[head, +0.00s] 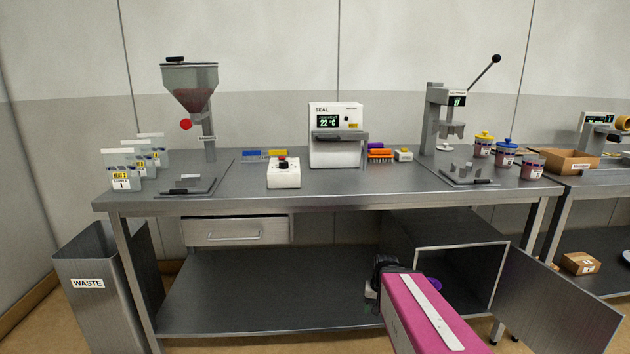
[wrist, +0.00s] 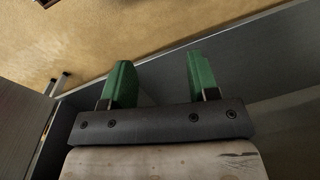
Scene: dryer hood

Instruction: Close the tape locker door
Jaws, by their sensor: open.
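The tape locker (head: 462,246) is a grey metal box under the right part of the bench, its front open. Its door (head: 560,305) hangs wide open, swung out to the right. A small purple item (head: 433,283) shows partly inside, behind my pink arm. My gripper is mostly hidden by my arm in the head view, near the locker's left side. In the wrist view my gripper (wrist: 157,78) has two green fingers spread apart with nothing between them. A grey panel (wrist: 20,120) stands at the left of the wrist view; I cannot tell whether it is the door.
The bench (head: 330,188) carries a hopper, a sealer and a press. A drawer (head: 235,232) and a lower shelf (head: 250,300) lie left of the locker. A waste bin (head: 95,290) stands far left. A second bench (head: 590,185) stands right, close beyond the open door.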

